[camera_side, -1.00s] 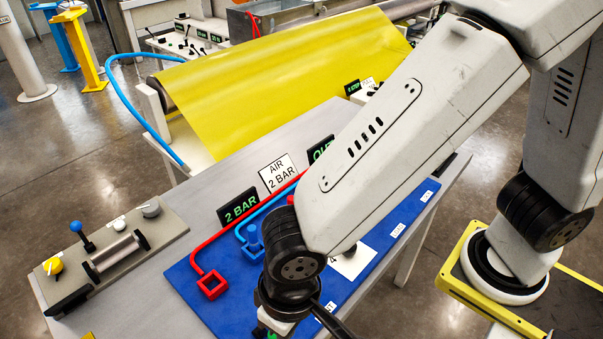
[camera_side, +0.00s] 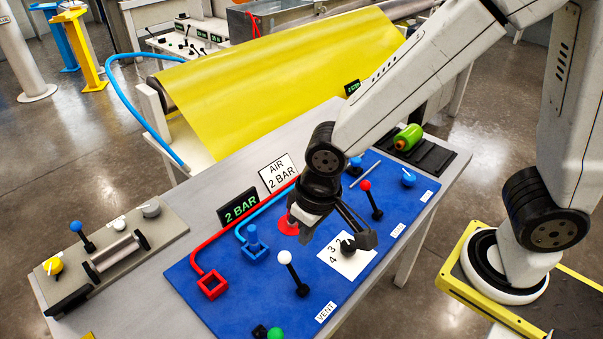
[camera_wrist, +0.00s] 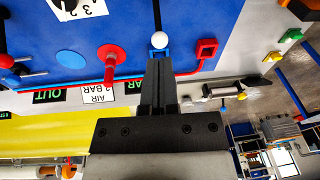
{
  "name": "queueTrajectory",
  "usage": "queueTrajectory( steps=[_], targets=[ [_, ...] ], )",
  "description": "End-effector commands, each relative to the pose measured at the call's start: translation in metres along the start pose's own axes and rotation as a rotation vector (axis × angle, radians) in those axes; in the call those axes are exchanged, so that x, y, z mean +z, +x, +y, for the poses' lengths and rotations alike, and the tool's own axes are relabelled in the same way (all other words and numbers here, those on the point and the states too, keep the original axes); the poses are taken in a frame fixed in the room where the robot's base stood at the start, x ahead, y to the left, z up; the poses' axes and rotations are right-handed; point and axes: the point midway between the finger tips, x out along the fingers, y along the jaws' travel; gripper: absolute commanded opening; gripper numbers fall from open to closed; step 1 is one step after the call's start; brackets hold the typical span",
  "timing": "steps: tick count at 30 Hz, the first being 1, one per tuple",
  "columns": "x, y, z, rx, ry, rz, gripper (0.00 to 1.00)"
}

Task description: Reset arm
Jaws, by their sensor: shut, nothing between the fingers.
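My gripper (camera_side: 362,238) hangs over the right middle of the blue panel (camera_side: 235,310) in the side view, its dark fingers pointing down and right. The fingers are together and empty. In the wrist view my gripper (camera_wrist: 158,62) shows shut fingers, with the white-knobbed lever (camera_wrist: 160,40) just beyond their tips in the picture. In the side view the fingertips overlap the area of the black dial knob (camera_side: 348,247) on its white numbered card (camera_side: 350,266). I cannot tell the exact height between them.
A green cylinder (camera_side: 408,138) lies on a black tray at the back right. Yellow sheet (camera_side: 280,80) spans behind.

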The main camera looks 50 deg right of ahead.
Motion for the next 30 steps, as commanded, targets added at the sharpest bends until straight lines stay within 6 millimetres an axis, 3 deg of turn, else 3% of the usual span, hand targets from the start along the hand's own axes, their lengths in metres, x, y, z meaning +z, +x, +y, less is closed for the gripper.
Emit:
queueTrajectory(
  steps=[6,15,21,30],
  targets=[
    [-0.008,-0.004,0.064,0.023,0.036,0.042,0.00],
    [0.001,-0.009,0.136,0.068,0.063,0.088,0.00],
    [0.007,-0.011,0.159,0.086,0.069,0.100,0.00],
    [0.009,-0.012,0.162,0.089,0.068,0.102,0.00]
  ],
)
